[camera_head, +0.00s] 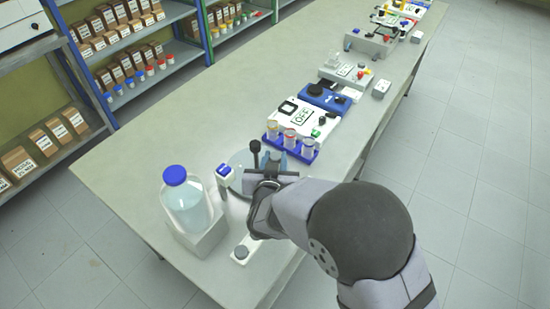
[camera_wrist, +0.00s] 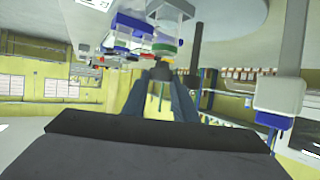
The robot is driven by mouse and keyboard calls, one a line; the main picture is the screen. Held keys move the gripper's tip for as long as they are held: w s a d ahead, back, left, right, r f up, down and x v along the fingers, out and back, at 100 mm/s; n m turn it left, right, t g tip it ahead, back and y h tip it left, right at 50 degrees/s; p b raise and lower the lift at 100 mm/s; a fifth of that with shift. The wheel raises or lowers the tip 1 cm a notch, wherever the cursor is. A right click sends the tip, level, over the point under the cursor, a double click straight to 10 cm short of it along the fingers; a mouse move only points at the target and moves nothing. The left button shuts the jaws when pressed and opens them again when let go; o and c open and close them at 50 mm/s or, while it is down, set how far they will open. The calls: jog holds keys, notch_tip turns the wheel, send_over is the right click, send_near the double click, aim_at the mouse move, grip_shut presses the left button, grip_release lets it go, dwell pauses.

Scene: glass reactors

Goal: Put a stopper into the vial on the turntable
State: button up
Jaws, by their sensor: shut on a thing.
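My gripper (camera_head: 270,161) is at the turntable (camera_head: 239,164), over its right side, with its fingertips close together. In the wrist view the gripper (camera_wrist: 166,75) is shut on a small dark grey piece, apparently a stopper (camera_wrist: 166,68), between the fingertips. The turntable is a pale round disc, and it also shows at the top of the wrist view (camera_wrist: 230,18). I cannot clearly make out the vial on it; my gripper may hide it. A grey stopper-like knob (camera_head: 240,252) sits on a white plate at the bench's near end.
A dark post (camera_head: 255,148) stands close left of my gripper. A blue rack (camera_head: 304,154) of coloured-ring vials is close to the right. A white-and-blue device (camera_head: 223,173) and large blue-capped bottle (camera_head: 187,205) stand left. A white OFF instrument (camera_head: 312,117) is behind. The bench's left is clear.

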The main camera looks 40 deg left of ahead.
jog(key=shift+f+b, duration=0.6)
jog(key=shift+f, duration=0.4)
dwell(0.4)
dwell(0.4)
jog(key=o, duration=1.1)
jog(key=shift+o, duration=0.6)
jog(key=shift+o, duration=1)
notch_tip(320, 180, up, 7)
jog(key=p, duration=0.6)
